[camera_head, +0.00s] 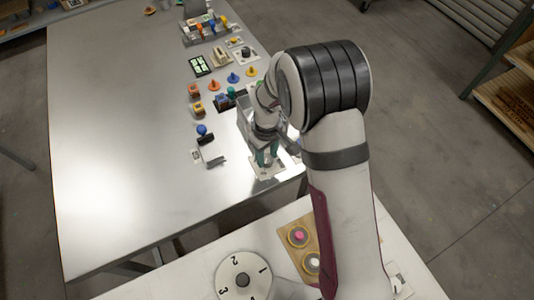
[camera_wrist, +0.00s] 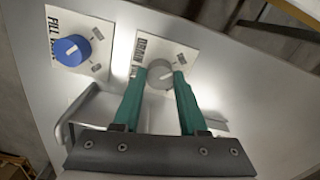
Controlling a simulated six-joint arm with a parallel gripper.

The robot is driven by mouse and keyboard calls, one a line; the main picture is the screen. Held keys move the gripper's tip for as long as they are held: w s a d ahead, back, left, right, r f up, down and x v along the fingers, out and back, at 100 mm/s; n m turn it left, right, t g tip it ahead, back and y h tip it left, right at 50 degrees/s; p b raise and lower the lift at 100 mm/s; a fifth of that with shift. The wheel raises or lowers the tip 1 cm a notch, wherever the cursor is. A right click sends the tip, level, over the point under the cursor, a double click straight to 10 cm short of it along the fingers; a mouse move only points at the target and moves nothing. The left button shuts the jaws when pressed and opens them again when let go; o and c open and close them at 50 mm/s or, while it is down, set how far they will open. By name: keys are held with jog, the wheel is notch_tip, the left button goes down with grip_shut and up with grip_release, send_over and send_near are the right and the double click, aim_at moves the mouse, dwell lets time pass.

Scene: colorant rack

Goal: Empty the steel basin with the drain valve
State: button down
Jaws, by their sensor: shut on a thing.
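The drain valve is a grey round knob (camera_wrist: 160,75) with a pale pointer line, on a white plate (camera_wrist: 182,45) lettered "DRAIN". My gripper (camera_wrist: 158,77) has teal fingers, shut on this knob from both sides. In the head view my gripper (camera_head: 265,158) is low over the drain plate (camera_head: 267,174) near the table's right front corner. The steel basin (camera_wrist: 98,112) shows partly behind the fingers in the wrist view. In the head view my arm hides most of it, and its contents cannot be seen.
A blue fill valve knob (camera_wrist: 72,50) sits on its own plate left of the drain plate. Several coloured knobs and small blocks, a dark display panel (camera_head: 200,66) and a rack (camera_head: 203,30) line the table's right side. The table's left half (camera_head: 110,150) is clear.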

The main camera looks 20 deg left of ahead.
aim_at(267, 158)
jog(key=shift+c, duration=2.2)
grip_release()
jog(key=shift+r, duration=0.1)
notch_tip(267, 158, up, 16)
jog(key=shift+f, duration=0.2)
